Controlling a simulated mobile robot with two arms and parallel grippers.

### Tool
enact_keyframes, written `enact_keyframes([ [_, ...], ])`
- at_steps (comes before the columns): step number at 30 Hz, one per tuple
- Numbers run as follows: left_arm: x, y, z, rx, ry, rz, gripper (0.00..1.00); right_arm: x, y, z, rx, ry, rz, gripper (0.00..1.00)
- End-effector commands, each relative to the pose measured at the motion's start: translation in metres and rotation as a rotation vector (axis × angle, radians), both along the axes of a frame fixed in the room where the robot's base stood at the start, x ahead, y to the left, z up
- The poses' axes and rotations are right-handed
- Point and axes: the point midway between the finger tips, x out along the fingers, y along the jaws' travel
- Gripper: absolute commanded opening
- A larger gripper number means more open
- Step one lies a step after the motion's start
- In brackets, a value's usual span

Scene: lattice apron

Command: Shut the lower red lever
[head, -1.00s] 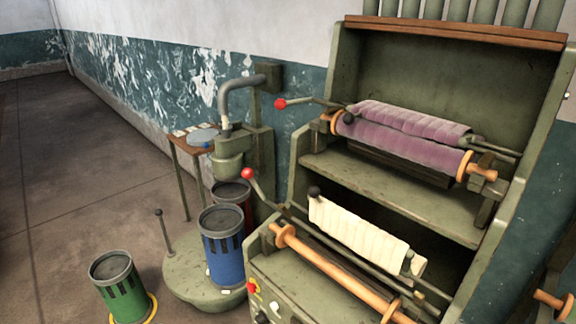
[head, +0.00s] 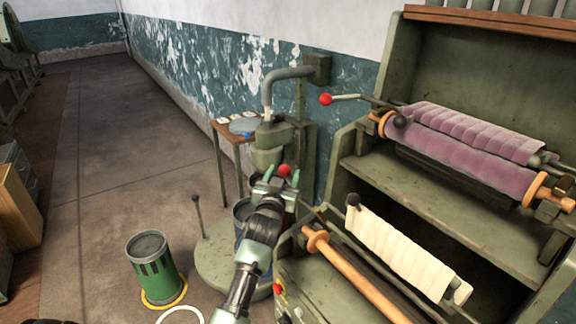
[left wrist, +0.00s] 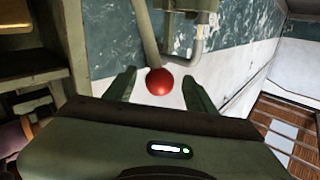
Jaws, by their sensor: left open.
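The lower red lever ends in a red ball knob (head: 285,170), beside my left gripper in the head view. Its rod (head: 312,208) runs down right toward the lower roller with the cream cloth (head: 395,245). My left gripper (head: 271,174) is open, its fingers at the knob. In the left wrist view the red knob (left wrist: 159,82) shows between the two spread finger tips, without clear contact; I cannot tell its depth exactly. The upper red lever (head: 326,99) is higher, by the purple roller (head: 465,155). My right gripper is not in view.
The green press frame (head: 400,195) stands at right. A green bin (head: 152,268) is on the floor at left. A blue bin (head: 238,212) is partly hidden behind my left arm. A small table (head: 230,135) stands behind. Open floor lies to the left.

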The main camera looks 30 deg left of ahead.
Motion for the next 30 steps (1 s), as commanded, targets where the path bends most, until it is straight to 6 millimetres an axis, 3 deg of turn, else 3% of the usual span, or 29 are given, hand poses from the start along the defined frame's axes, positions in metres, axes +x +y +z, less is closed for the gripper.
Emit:
enact_keyframes([
  [9, 0.037, 0.016, 0.001, 0.0, 0.001, 0.0, 0.55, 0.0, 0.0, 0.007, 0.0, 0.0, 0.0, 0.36],
  [20, 0.042, 0.018, 0.0, 0.0, 0.001, -0.001, 0.55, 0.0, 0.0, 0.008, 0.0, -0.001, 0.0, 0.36],
  [26, 0.042, 0.018, -0.001, 0.0, 0.001, -0.001, 0.05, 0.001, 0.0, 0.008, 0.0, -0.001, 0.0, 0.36],
  [27, 0.042, 0.018, -0.001, 0.0, 0.001, -0.001, 0.0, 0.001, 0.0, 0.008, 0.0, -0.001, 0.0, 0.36],
  [30, 0.042, 0.018, -0.001, 0.0, 0.001, -0.001, 0.0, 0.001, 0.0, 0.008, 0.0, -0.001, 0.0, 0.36],
])
